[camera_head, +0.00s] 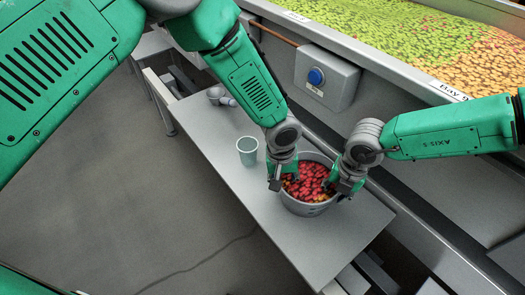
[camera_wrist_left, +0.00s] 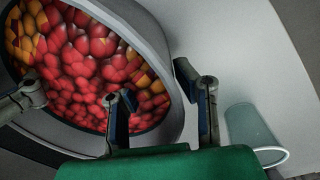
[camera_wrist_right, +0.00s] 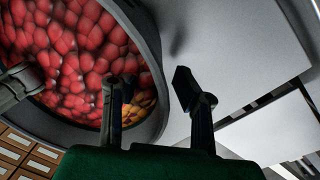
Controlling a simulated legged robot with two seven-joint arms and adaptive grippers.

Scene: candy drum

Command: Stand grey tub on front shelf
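The grey tub (camera_head: 308,209), full of red and some orange candies (camera_head: 308,183), is upright over the grey front shelf (camera_head: 235,190); its base contact is hard to see. My left gripper (camera_head: 282,181) is at the tub's left rim. In the left wrist view its open fingers (camera_wrist_left: 155,95) straddle the tub wall (camera_wrist_left: 172,118), one over the candies and one outside. My right gripper (camera_head: 341,186) is at the right rim. In the right wrist view its open fingers (camera_wrist_right: 150,90) straddle the wall (camera_wrist_right: 152,48), with a gap at the outer finger.
A pale teal cup (camera_head: 247,152) stands left of the tub, and it also shows in the left wrist view (camera_wrist_left: 250,130). A small grey object (camera_head: 219,96) lies at the shelf's far end. A box with a blue button (camera_head: 316,76) is on the machine wall behind. Candies (camera_head: 400,40) fill the bay above.

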